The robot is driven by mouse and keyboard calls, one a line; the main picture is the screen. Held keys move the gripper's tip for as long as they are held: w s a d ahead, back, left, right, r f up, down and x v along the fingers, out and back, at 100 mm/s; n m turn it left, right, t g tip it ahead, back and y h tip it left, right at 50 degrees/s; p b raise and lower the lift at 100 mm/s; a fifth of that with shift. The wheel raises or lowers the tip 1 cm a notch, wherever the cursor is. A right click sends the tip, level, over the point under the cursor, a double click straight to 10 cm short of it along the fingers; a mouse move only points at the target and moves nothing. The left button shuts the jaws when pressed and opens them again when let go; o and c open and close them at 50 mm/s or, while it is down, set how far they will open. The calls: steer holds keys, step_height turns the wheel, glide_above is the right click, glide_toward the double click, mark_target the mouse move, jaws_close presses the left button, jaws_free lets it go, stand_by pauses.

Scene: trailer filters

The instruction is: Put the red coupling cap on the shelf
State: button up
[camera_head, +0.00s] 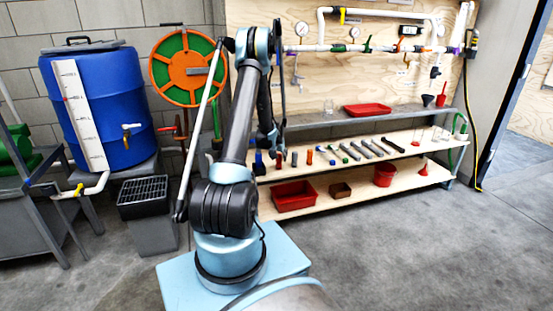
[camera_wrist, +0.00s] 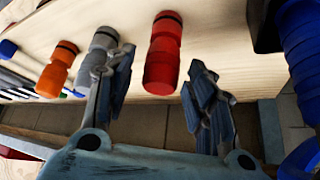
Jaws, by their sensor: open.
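The red coupling cap (camera_wrist: 163,55), a red cylinder with a dark band near its top, stands on the pale wooden board (camera_wrist: 215,25) in the wrist view. My gripper (camera_wrist: 160,72) is open, with one finger on each side of the cap in the picture. I cannot tell whether either finger touches it. In the head view my gripper (camera_head: 270,143) hangs at the left end of the middle wooden shelf (camera_head: 345,171), largely hidden by my arm. A grey metal shelf (camera_head: 365,119) runs above it.
A grey coupling (camera_wrist: 101,45) and an orange coupling (camera_wrist: 56,70) stand left of the cap; a ribbed blue part (camera_wrist: 302,45) is at right. A red tray (camera_head: 367,109) is on the grey shelf. A red bin (camera_head: 293,196) sits on the lowest shelf. Floor at right is clear.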

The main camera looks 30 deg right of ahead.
steer(key=v, duration=1.2)
steer(key=s+a+r+n+y, duration=0.1)
steer(key=s+a+r, duration=0.3)
steer(key=a, duration=0.5)
steer(key=s+a+r+n+y, duration=0.1)
steer(key=s+a+r+n, duration=0.15)
steer(key=a+r, duration=0.6)
steer(key=s+a+r+n+y, duration=0.1)
steer(key=s+a+r, duration=0.2)
steer(key=a, duration=0.7)
steer(key=s+a+f+n+g+y, duration=0.1)
steer(key=s+a+n, duration=0.1)
steer(key=s+a, duration=0.8)
steer(key=s+a+f+n+g, duration=0.1)
steer(key=s+a+f+n, duration=0.1)
steer(key=s+a, duration=0.8)
steer(key=s+n, duration=0.1)
steer(key=s, duration=0.6)
steer(key=shift+y, duration=0.4)
steer(key=shift+f, duration=0.1)
